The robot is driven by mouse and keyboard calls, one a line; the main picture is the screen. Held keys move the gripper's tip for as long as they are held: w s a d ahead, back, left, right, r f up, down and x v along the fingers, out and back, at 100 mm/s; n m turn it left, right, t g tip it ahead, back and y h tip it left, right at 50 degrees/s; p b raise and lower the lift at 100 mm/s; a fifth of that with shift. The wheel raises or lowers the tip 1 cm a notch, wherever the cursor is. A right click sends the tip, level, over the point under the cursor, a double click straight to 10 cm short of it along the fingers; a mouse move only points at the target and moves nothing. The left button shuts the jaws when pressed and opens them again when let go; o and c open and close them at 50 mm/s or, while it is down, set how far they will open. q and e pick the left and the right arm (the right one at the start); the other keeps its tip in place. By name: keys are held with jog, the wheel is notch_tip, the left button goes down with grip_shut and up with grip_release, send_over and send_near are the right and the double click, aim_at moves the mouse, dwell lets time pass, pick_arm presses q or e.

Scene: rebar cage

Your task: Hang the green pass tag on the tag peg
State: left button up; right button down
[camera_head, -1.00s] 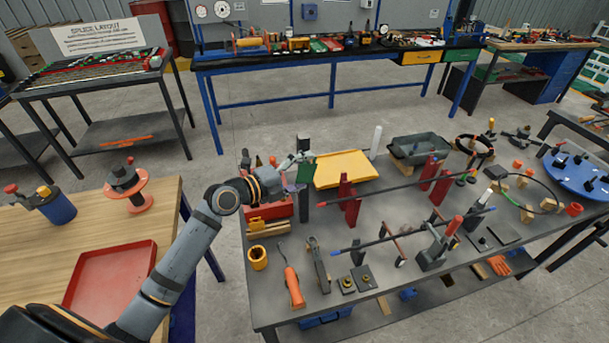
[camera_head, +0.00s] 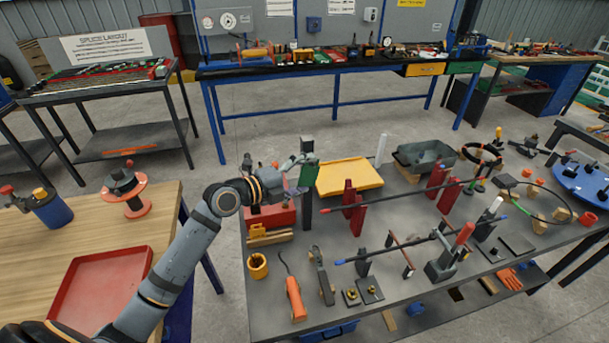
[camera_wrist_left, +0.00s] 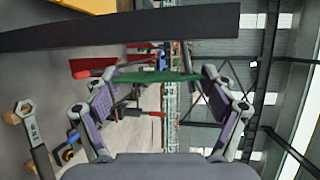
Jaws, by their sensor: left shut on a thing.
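The green pass tag (camera_head: 308,175) is held at the back left of the grey workbench, in front of a dark upright post (camera_head: 307,207). My left gripper (camera_head: 302,164) is shut on it. My right gripper is not in view.
A red toolbox (camera_head: 272,216) stands left of the post, and a yellow tray (camera_head: 348,178) lies right of it. Red stands (camera_head: 353,205) carry a long bar (camera_head: 400,195). Orange-handled tool (camera_head: 295,298) and yellow cup (camera_head: 258,265) lie nearer.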

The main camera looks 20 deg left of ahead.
pick_arm(q)
jog(key=o, duration=0.7)
